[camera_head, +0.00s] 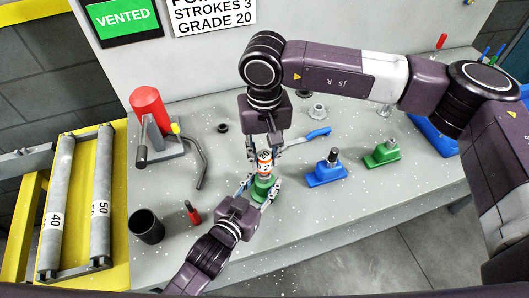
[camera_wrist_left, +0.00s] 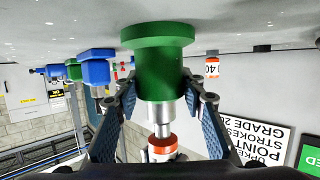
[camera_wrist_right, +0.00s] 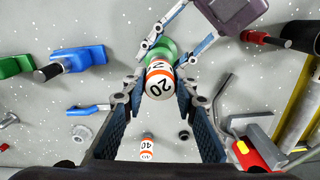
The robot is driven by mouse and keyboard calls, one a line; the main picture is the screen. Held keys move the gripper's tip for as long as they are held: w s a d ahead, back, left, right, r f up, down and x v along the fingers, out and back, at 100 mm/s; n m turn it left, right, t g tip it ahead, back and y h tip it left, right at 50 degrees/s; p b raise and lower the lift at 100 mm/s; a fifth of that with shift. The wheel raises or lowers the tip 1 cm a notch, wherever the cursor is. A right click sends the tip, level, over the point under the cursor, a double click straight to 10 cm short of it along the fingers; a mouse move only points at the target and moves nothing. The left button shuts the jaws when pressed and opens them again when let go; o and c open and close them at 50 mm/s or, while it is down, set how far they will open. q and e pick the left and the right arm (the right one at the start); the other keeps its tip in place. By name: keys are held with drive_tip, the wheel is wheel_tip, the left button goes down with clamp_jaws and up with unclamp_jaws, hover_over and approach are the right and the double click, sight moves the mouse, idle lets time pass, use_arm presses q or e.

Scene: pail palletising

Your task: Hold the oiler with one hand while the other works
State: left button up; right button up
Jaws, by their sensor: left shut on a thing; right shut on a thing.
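A green oiler (camera_head: 262,187) stands on the grey bench, upright in the head view. My left gripper (camera_head: 260,190) is shut on its body from the front. In the left wrist view the green body (camera_wrist_left: 160,62) sits between the fingers, with a metal neck beyond it. An orange-and-white piece marked 20 (camera_wrist_right: 160,80) is at the top of the oiler. My right gripper (camera_head: 265,152) is shut on this piece from above. Whether the piece touches the neck is hard to tell.
A blue-handled tool (camera_head: 312,137) lies behind. A red pump (camera_head: 150,108), black cup (camera_head: 147,227) and red-handled tool (camera_head: 193,213) are left. A piece marked 40 (camera_wrist_right: 147,148) stands behind. The sign (camera_head: 213,14) reads GRADE 20.

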sight(264, 155)
drive_tip(key=shift+f, duration=0.85)
drive_tip(key=o, duration=1.3)
wheel_tip(264, 155, up, 12)
drive_tip(key=shift+c, duration=0.7)
